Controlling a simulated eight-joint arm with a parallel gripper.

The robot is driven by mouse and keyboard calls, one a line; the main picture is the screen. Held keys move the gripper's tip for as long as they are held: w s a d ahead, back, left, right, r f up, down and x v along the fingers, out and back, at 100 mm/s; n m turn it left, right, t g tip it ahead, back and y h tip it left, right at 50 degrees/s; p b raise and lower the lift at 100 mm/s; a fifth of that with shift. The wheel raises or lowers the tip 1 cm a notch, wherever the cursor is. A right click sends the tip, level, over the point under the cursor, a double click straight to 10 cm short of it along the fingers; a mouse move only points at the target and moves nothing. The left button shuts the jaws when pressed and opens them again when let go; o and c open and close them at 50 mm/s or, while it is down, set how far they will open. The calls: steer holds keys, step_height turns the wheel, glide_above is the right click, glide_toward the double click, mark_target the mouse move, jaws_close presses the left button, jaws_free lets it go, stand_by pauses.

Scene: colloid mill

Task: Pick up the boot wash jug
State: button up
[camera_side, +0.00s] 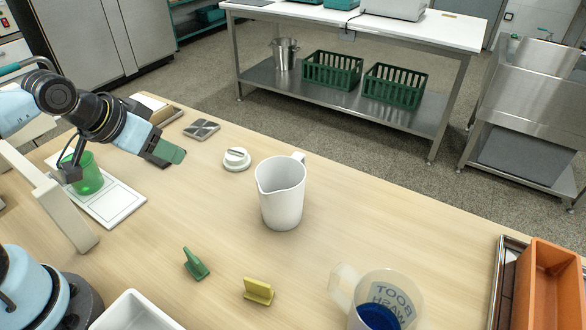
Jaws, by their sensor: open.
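The boot wash jug (385,300) stands upright on the bench at the bottom edge of the side view, right of centre. It is a translucent jug with blue liquid inside, lettering on its wall and a handle (343,287) on its left; its lower part is cut off by the frame. My gripper (172,154) is at the upper left, above the bench and well away from this jug. It is open, with nothing visible between its fingers.
A plain white jug (282,196) stands between my gripper and the boot wash jug. A green piece (195,264), a yellow piece (258,291) and a white round knob (237,158) lie nearby. An orange bin (550,288) is at right. Bench right of the white jug is clear.

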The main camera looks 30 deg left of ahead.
steer(key=shift+o, duration=0.8)
steer(key=n+g+h, duration=0.4)
steer(key=n+g, duration=0.4)
steer(key=n, duration=0.7)
glide_toward(338, 278)
steer(key=x, duration=1.1)
steer(key=shift+f, duration=0.2)
jaws_close()
